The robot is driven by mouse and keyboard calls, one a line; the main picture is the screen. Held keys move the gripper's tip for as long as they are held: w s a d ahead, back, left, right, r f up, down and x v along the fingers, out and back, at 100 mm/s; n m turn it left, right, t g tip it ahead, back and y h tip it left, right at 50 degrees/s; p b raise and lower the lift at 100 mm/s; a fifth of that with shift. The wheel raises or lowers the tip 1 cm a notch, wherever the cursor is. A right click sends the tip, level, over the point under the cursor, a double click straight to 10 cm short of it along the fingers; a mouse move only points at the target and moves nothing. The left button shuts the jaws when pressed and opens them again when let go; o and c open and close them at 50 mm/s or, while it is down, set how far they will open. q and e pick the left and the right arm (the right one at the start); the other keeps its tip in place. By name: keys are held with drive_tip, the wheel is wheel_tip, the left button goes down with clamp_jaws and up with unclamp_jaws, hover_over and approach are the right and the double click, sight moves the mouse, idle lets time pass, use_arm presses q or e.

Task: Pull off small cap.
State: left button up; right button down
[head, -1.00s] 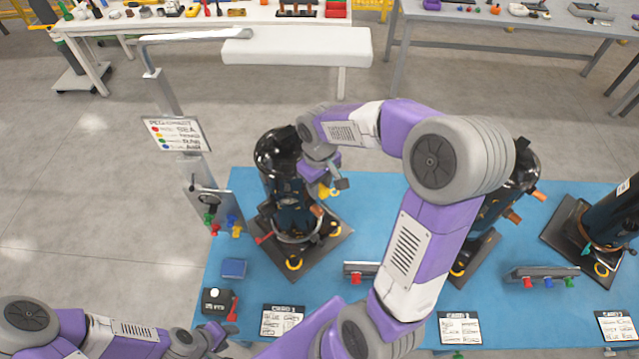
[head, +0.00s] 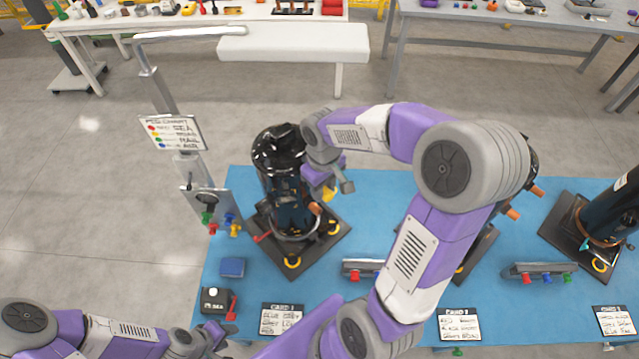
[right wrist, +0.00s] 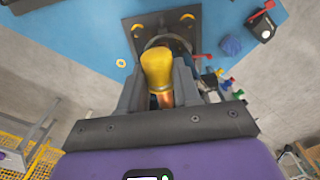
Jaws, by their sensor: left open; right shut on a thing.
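My right gripper (head: 332,187) is shut on a small yellow cap (right wrist: 158,72) beside the upper right side of the left compressor (head: 285,190), a black upright cylinder. In the right wrist view the yellow cap stands between the two fingers, with a copper-coloured part (right wrist: 163,98) directly against it on the palm side. A copper stub (head: 315,209) shows on the compressor just below the gripper in the head view. I cannot tell whether the cap touches a stub. My left gripper (head: 222,338) is open and empty at the lower left, partly cut off by the frame edge.
The compressor stands on a dark plate with yellow rings on the blue mat (head: 375,200). A sign post (head: 180,150) with coloured caps is at left. A blue block (head: 232,267), a small box (head: 215,300) and a cap rack (head: 362,270) lie in front. My right arm hides much of another compressor.

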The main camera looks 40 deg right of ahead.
drive_tip(key=shift+s+d, duration=0.15)
drive_tip(key=shift+s, duration=2)
